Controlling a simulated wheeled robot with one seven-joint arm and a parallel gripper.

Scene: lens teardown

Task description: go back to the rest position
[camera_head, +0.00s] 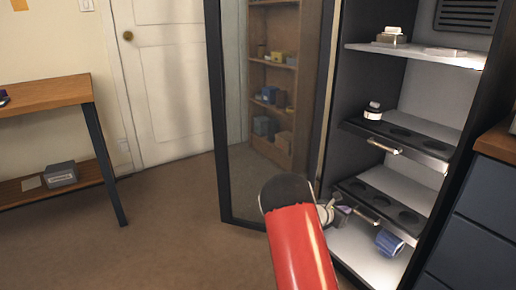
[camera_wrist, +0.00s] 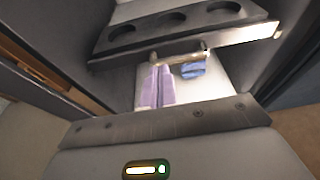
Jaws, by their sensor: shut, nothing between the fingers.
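My gripper (camera_wrist: 159,68) shows in the wrist view as two lavender fingers side by side, shut and empty. They are close to the handle of a pull-out tray (camera_wrist: 115,37) with round recesses; I cannot tell whether they touch it. In the head view, my red arm reaches toward the lower part of the open cabinet (camera_head: 338,95) and hides part of it. A small purple part of my gripper shows there beside the lower tray (camera_head: 408,217). A blue cylinder (camera_head: 389,242) lies below that tray; a blue thing also shows beyond the fingers in the wrist view (camera_wrist: 193,70).
The cabinet's glass door (camera_head: 220,150) stands open at left. A dark lens-like piece (camera_head: 373,111) stands on the upper tray (camera_head: 425,144). Small items lie on the top shelf (camera_head: 415,55).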

